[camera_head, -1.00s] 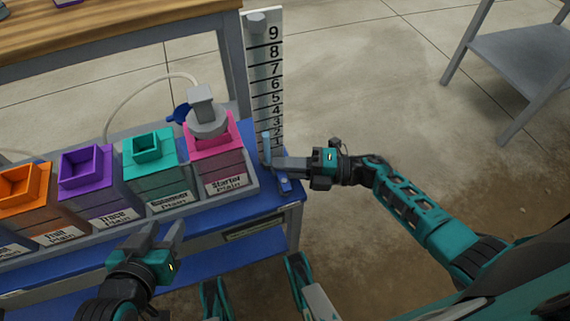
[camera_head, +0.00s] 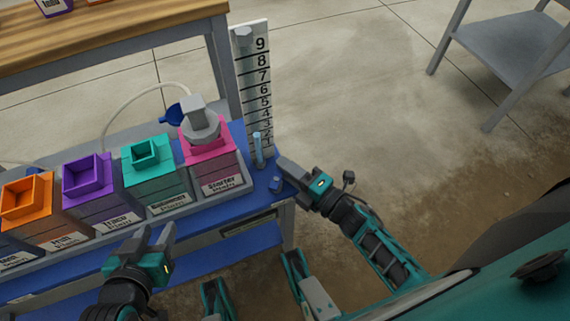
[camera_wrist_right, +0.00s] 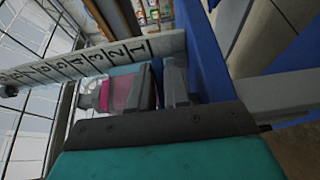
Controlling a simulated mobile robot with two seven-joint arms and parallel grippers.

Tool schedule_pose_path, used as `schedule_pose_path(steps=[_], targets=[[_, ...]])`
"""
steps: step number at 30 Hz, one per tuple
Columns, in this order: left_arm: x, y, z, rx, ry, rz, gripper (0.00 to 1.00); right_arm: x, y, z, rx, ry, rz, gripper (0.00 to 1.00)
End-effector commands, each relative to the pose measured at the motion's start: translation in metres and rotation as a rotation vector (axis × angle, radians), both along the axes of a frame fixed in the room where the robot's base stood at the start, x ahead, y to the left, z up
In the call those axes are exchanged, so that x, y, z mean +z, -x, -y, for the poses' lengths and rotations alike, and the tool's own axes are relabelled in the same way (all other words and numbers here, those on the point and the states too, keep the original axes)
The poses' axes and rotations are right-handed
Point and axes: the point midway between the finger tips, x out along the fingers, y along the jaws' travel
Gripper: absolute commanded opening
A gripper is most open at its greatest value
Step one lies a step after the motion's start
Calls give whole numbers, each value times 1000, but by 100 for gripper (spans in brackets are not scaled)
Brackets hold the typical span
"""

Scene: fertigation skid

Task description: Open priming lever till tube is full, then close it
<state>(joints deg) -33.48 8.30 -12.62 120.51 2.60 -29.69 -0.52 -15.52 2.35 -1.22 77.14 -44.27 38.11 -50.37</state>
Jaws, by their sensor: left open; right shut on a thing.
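The priming lever (camera_head: 275,185) is a small blue piece on the blue shelf, at the foot of the white numbered scale (camera_head: 257,95). My right gripper (camera_head: 281,165) is shut at it, coming in from the right and slanting up-left; its fingers hide most of what they grip. A light-blue upright column (camera_head: 258,150), seemingly liquid in the tube, stands against the scale's lower part, reaching roughly to 3. In the right wrist view the scale (camera_wrist_right: 95,62) runs past the grey fingers (camera_wrist_right: 160,75). My left gripper (camera_head: 158,232) is open and empty before the containers.
Pink (camera_head: 208,150), teal (camera_head: 150,155), purple (camera_head: 88,172) and orange (camera_head: 25,198) containers stand in a row left of the scale. A grey-capped fitting (camera_head: 200,118) sits on the pink one. A wooden bench (camera_head: 120,40) is behind; open floor lies right.

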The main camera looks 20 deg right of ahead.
Motion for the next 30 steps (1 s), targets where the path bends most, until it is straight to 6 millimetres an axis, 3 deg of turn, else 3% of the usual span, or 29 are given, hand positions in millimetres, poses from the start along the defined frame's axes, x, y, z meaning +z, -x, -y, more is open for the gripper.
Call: schedule_pose_path(steps=[9,23,24,30], targets=[[0,0,1,-2,0,-3,43,-1,4,2,-95,0,-1,0],[0,1,1,-3,1,-4,43,-1,4,2,-104,1,-1,0],[0,1,1,-3,1,-4,43,-1,4,2,-104,1,-1,20],[0,1,2,-3,1,-4,43,0,4,2,-103,0,0,37]])
